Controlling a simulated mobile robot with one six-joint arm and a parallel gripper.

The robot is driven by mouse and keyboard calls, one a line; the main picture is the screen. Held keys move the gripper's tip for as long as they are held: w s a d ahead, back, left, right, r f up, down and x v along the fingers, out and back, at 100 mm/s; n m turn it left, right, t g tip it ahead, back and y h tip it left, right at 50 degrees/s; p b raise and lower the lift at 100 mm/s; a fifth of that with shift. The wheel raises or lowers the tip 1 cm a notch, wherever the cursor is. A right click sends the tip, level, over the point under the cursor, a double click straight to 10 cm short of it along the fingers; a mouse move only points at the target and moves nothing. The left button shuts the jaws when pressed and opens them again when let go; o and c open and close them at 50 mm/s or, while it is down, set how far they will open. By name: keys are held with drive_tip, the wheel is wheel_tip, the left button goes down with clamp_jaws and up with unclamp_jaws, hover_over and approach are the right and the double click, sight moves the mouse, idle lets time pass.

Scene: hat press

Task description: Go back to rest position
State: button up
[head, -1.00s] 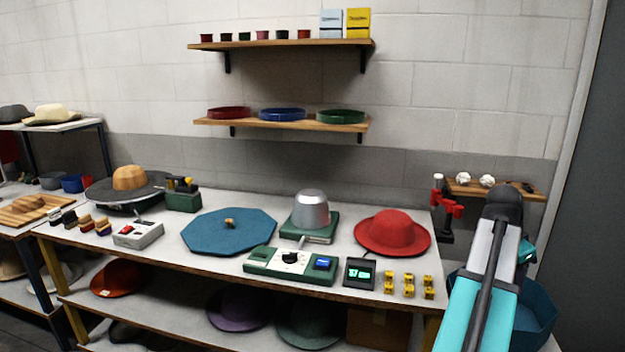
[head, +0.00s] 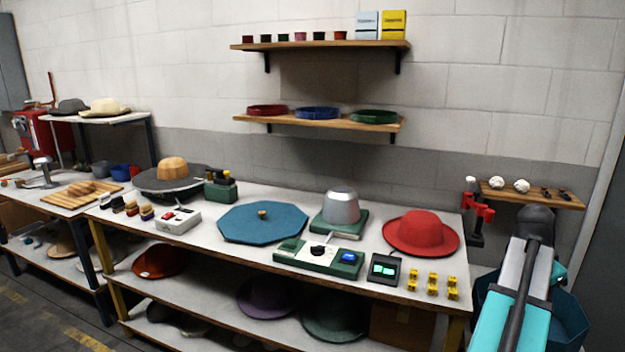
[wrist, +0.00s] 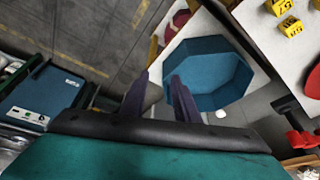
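My gripper (wrist: 158,80) shows in the wrist view with its two dark fingers apart and nothing between them. It is above the floor, beside an open blue octagonal bin (wrist: 217,62) that looks empty inside. In the head view my teal and white arm rises at the lower right, in front of the same bin (head: 572,322). The fingers are not visible in the head view.
A small wall shelf (head: 545,198) is near my arm. Floor (head: 45,318) is clear at lower left.

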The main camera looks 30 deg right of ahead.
drive_tip(key=w+a+f+n+y, duration=0.1)
drive_tip(key=w+a+f+n, duration=0.3)
drive_tip(key=w+a+f, duration=0.75)
drive_tip(key=w+a+f+n+y, duration=0.2)
drive_tip(key=w+a+f+n, duration=0.2)
drive_tip(key=w+a+f, duration=0.75)
drive_tip(key=a+f+n, duration=0.3)
drive_tip(key=a+f, duration=0.3)
drive_tip(key=f, duration=0.4)
drive_tip(key=s+a+f+n+g+y, duration=0.1)
drive_tip(key=s+a+f+n, duration=0.15)
drive_tip(key=a+f, duration=0.6)
drive_tip(key=s+a+f+n+g, duration=0.1)
drive_tip(key=a+f+n, duration=0.4)
drive_tip(key=a, duration=0.7)
drive_tip(key=s+a+f+n+g, duration=0.1)
drive_tip(key=s+a+f+n, duration=0.1)
drive_tip(key=s+a+f, duration=0.3)
drive_tip(key=s+a+f+n+g, duration=0.1)
drive_tip(key=s+a+f, duration=0.3)
drive_tip(key=s+a, duration=0.4)
drive_tip(key=shift+s+a+f+n, duration=0.25)
drive_tip(key=shift+a+f+n, duration=0.1)
drive_tip(key=shift+a+n, duration=0.2)
